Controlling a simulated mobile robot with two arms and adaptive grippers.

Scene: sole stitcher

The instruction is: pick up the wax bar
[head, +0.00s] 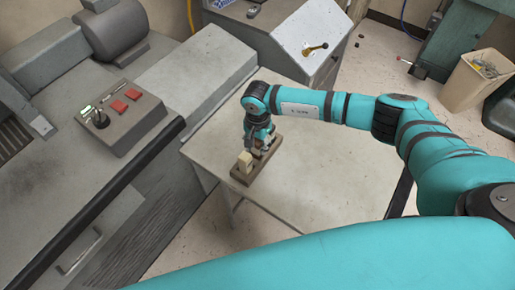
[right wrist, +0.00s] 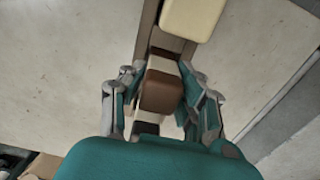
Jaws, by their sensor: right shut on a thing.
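A brown wax bar (right wrist: 161,92) lies between the fingers of my right gripper (right wrist: 160,96) in the right wrist view. The gripper is shut on it, with a finger on each side. The bar is at a narrow brown wooden tray (right wrist: 147,28); I cannot tell whether it is clear of the tray. A cream block (right wrist: 194,14) sits in the tray just beyond. In the head view the right gripper (head: 261,147) points down over the tray (head: 241,179), beside the cream block (head: 244,164), and hides the brown bar. My left gripper is not in view.
The tray stands near the left side of a pale table (head: 325,165), with bare tabletop to its right. A grey machine bench with a control box (head: 122,118) adjoins on the left. A cabinet with a sloped top (head: 300,48) stands behind. A bin (head: 474,82) is at far right.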

